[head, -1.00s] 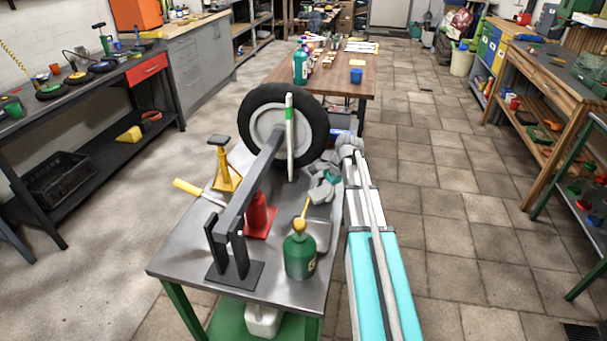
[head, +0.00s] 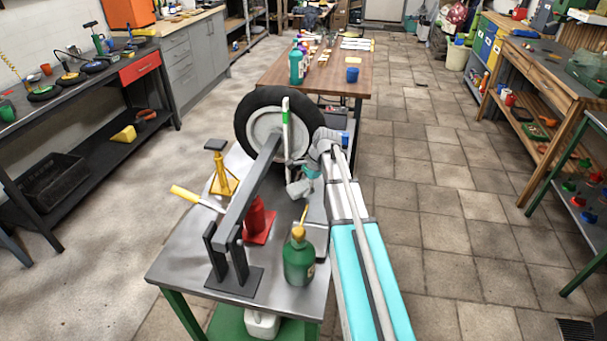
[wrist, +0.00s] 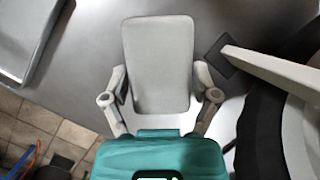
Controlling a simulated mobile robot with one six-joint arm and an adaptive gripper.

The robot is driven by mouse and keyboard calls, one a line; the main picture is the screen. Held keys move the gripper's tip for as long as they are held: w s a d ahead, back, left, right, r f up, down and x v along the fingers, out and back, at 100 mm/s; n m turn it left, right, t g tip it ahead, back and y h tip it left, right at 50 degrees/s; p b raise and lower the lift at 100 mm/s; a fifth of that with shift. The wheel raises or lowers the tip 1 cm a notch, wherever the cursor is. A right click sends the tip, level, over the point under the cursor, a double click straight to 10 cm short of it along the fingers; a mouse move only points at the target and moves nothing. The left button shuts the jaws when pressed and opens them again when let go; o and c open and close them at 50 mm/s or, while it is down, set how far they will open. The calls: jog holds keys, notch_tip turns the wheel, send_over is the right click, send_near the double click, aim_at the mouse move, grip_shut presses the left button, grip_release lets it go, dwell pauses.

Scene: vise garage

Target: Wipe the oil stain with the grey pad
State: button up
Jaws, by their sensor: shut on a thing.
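The grey pad (wrist: 158,65) is a flat, rounded rectangle between the two grey fingers of my gripper (wrist: 160,92) in the wrist view. My gripper is shut on it by its sides. In the head view my gripper (head: 305,180) and the pad (head: 298,188) are over the right part of the metal bench (head: 185,262), close to the white-and-green post (head: 287,130) and below the wheel. I cannot tell whether the pad touches the bench top. I cannot make out the oil stain in either view; the pad or my arm may hide it.
The black tire (head: 245,120) stands just behind, and shows at the right of the wrist view (wrist: 262,135). A metal tray (wrist: 25,35) lies to the left there. A green bottle (head: 299,262), red stand (head: 257,222) and yellow stand (head: 222,180) crowd the bench.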

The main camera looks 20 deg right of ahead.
jog(key=shift+r+p, duration=2.1)
jog(key=shift+r, duration=0.4)
